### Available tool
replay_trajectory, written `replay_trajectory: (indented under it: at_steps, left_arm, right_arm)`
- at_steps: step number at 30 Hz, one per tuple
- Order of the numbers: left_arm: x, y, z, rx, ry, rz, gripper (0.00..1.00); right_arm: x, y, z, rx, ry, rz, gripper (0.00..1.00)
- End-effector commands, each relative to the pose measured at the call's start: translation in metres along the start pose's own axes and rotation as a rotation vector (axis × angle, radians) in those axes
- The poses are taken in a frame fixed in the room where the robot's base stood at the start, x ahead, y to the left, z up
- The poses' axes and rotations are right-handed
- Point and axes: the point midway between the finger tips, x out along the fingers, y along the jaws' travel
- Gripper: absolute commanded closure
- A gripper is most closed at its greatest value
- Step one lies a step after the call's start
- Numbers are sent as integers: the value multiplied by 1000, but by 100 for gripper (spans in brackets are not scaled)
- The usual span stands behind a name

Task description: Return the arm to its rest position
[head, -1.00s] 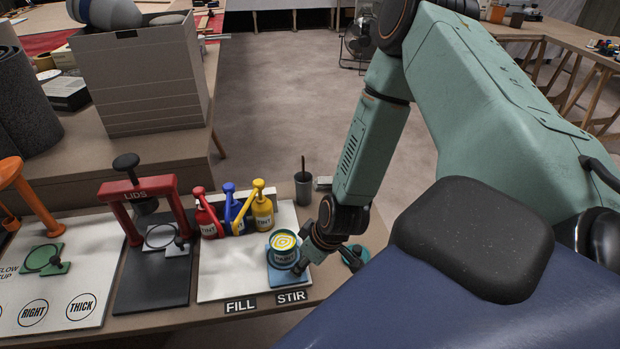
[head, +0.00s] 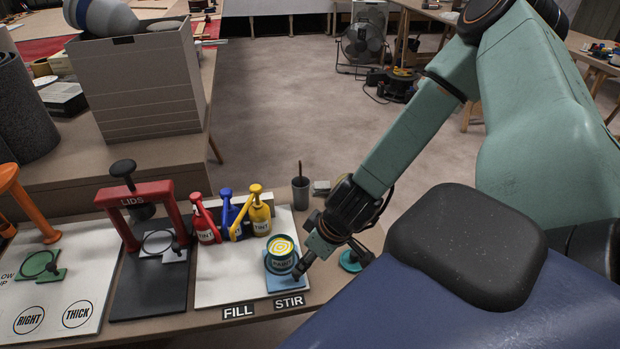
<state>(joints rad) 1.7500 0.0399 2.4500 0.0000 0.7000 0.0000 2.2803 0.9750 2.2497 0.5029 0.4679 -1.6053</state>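My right arm comes in from the right and bends down to the bench. Its gripper (head: 300,271) is low beside the paint can, at the can's right edge; the fingertips are small and dark, and I cannot tell whether they touch it. The open paint can (head: 281,262) stands upright on a blue pad (head: 287,285) by the STIR label (head: 289,301), with a yellow and white swirl on top. My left gripper is not in view.
Red (head: 205,220), blue (head: 231,220) and yellow (head: 260,216) tint bottles stand behind the can. A dark cup (head: 300,193) with a stick is behind my gripper. A teal round piece (head: 352,259) lies to its right. The red lid press (head: 141,205) is left. Open floor lies beyond.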

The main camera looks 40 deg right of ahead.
Motion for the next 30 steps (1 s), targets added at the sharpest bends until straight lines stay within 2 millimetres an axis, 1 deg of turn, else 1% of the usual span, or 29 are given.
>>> replay_trajectory:
  at_steps: [16, 19, 22, 25, 27, 30]
  left_arm:
    - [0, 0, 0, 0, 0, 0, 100]
    - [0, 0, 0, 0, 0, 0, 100]
    - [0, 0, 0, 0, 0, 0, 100]
    - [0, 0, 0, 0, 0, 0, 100]
    - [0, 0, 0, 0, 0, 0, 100]
    - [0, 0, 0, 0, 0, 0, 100]
  right_arm:
    - [0, 0, 0, -1, 0, 1, 56]
    - [0, 0, 0, 20, 0, 1, 56]
    - [0, 2, 0, 112, 2, 8, 56]
    - [-1, 4, -2, 263, 15, 22, 56]
    - [-2, 3, -4, 368, 30, 31, 56]
    - [-4, -1, -6, 476, 41, 47, 56]
